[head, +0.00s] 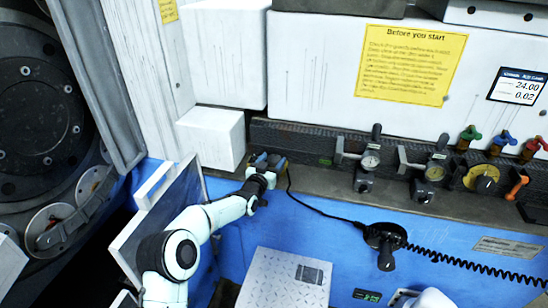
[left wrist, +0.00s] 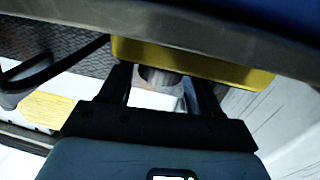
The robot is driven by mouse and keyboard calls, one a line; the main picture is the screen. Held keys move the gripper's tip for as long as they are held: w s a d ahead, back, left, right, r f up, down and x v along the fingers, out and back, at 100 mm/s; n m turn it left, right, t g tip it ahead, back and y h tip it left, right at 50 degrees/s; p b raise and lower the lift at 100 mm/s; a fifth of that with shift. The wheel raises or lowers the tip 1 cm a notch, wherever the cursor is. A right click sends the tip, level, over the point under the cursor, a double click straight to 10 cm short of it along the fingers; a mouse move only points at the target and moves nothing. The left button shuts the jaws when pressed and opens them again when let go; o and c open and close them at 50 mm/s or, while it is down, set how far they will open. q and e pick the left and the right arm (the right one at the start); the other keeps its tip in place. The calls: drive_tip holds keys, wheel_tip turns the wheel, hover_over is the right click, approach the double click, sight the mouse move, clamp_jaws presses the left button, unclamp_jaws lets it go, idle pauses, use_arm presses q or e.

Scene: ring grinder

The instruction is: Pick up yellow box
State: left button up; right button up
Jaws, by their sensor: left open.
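The yellow box shows in the left wrist view (left wrist: 225,70) as a yellow band at the top, partly under a dark grey edge. A silver cylinder (left wrist: 158,77) shows just below it. My left gripper (left wrist: 158,85) is open, with its two dark fingers reaching up to the yellow box, one on each side of the cylinder. I cannot tell whether the fingers touch it. In the head view my left gripper (head: 272,163) is at the dark ledge below the white panel, and no yellow box can be made out there.
A white block (head: 212,137) stands just left of my left gripper. A black handset (head: 385,245) with a cable hangs on the blue front. Clamps with gauges (head: 367,163) and coloured valves (head: 500,145) line the ledge to the right. A yellow sign (head: 410,65) is above.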

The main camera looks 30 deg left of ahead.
use_arm(q)
drive_tip(key=shift+w+a, duration=0.1)
drive_tip(key=shift+w, duration=0.9)
use_arm(e)
drive_tip(key=shift+r, duration=0.3)
